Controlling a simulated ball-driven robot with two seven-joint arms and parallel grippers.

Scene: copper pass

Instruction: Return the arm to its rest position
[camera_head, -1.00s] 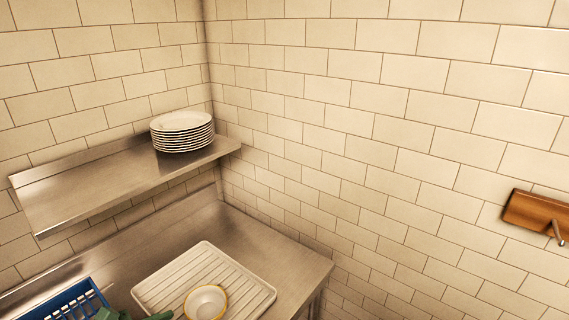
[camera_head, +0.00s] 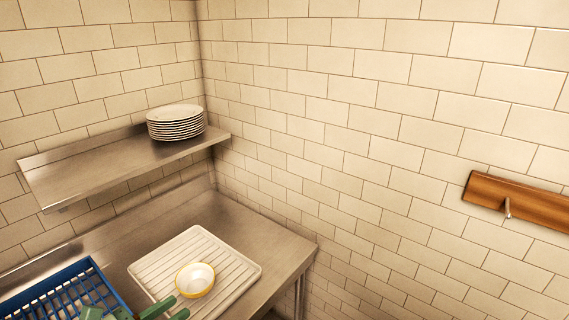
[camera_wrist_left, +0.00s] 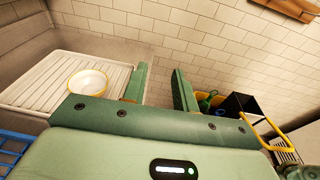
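My left gripper (camera_head: 172,309) shows as green fingers at the bottom edge of the head view, near the front of the drainboard. In the left wrist view my left gripper (camera_wrist_left: 160,84) has its two green fingers apart with nothing between them. A white bowl with a yellow rim (camera_head: 195,280) sits on the ribbed off-white drainboard (camera_head: 232,262). The bowl (camera_wrist_left: 87,82) is left of the fingers in the wrist view, apart from them. My right gripper is in neither view.
A blue rack (camera_head: 84,265) stands left of the drainboard on the steel counter (camera_head: 255,228). A plate stack (camera_head: 176,124) rests on the steel shelf (camera_head: 90,172). A wooden rail (camera_head: 525,203) is on the tiled wall.

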